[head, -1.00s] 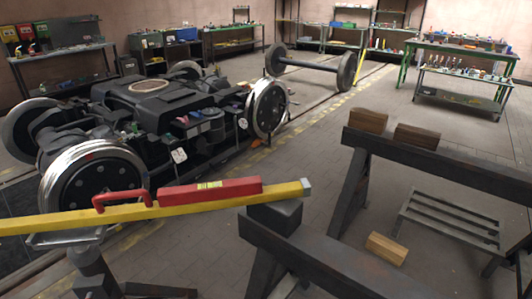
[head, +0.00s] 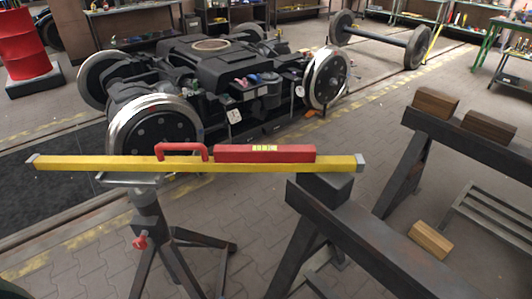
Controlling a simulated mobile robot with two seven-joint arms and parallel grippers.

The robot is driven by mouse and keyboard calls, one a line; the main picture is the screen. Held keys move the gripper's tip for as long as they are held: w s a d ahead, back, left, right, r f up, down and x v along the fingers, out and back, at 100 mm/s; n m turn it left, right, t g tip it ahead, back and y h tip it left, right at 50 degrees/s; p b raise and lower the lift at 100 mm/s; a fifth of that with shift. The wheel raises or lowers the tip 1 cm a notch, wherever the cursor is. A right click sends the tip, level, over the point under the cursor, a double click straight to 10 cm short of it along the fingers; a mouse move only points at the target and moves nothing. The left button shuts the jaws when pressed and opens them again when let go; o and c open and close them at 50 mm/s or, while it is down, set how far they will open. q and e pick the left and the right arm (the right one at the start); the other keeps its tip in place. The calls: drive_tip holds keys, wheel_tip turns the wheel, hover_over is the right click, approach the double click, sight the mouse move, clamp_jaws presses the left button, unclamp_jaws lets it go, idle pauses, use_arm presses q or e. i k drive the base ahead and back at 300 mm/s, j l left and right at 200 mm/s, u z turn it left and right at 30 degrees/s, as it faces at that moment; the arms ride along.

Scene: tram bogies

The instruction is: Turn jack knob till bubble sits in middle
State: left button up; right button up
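A yellow beam (head: 100,163) lies across the front, nearly horizontal in the picture. A red spirit level (head: 230,154) lies on top, with a yellow-green vial (head: 264,148) in its middle. The vial is too small to tell where the bubble sits. A red handle (head: 181,147) stands on the beam left of the level. The jack (head: 147,207), a grey tripod stand with a plate on top, is under the beam's left part. Its red jack knob (head: 141,242) sticks out low on the post. The beam's right end is over a dark block (head: 328,187). Neither gripper is in view.
Dark trestles (head: 375,240) fill the right front, with wooden blocks (head: 436,104) on the rear one and a loose wooden block (head: 431,240) below. A bogie (head: 210,75) stands behind the beam. Floor is free left of the jack.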

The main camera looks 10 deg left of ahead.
sight(141, 244)
drive_tip(key=u, duration=1.6)
